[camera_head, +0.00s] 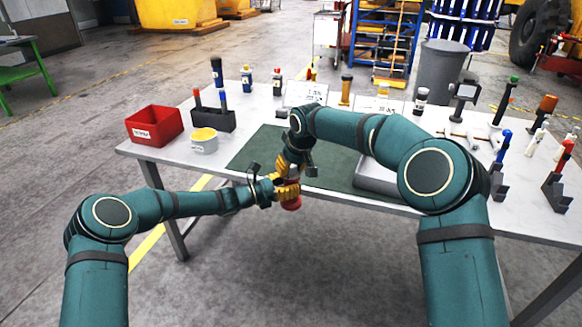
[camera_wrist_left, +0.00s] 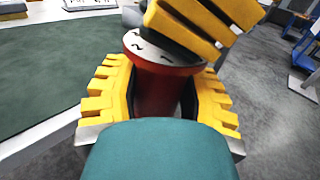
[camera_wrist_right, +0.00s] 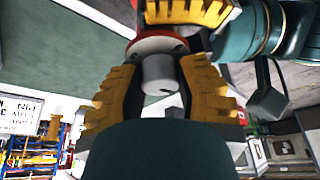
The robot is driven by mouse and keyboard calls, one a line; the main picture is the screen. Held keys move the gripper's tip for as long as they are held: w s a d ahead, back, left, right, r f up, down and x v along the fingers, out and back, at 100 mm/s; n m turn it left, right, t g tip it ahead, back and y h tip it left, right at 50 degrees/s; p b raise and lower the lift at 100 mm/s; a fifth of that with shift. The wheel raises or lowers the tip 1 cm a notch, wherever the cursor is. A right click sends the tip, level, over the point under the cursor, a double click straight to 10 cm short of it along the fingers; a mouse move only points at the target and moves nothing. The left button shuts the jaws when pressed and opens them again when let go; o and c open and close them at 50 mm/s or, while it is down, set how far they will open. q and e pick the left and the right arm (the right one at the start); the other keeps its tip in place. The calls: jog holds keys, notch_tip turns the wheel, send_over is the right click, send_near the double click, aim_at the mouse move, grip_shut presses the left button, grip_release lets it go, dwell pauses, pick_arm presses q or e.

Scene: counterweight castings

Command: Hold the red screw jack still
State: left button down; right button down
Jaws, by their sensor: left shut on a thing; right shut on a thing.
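The red screw jack (camera_head: 291,204) is held in the air just off the table's front edge, between my two grippers. My left gripper (camera_head: 287,192) is shut around its red body, which shows between the yellow fingers in the left wrist view (camera_wrist_left: 158,92). A pale-topped red collar with dark marks sits above those fingers. My right gripper (camera_head: 288,168) comes from above and is shut on the jack's grey cylindrical upper part, seen in the right wrist view (camera_wrist_right: 158,72). The fingers hide much of the jack in the head view.
The table (camera_head: 140,150) carries a green mat (camera_head: 252,150) behind the grippers. A grey tray (camera_head: 372,178) lies right of the mat, partly behind my right arm. Several tools and stands crowd the right side.

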jog(key=n+g, duration=0.1)
jog(key=n, duration=0.2)
jog(key=n+y, duration=0.1)
jog(key=n, duration=0.2)
jog(key=shift+d+f+g+y, duration=0.1)
jog(key=shift+f+g+y, duration=0.05)
jog(key=shift+g+y, duration=0.2)
jog(key=n, duration=0.2)
jog(key=n+g, duration=0.1)
jog(key=n, duration=0.1)
jog(key=shift+w+g, duration=0.1)
jog(key=shift+g, duration=0.15)
jog(key=shift+n+g, duration=0.6)
jog(key=shift+n, duration=1.2)
jog(key=c, duration=0.6)
grip_release()
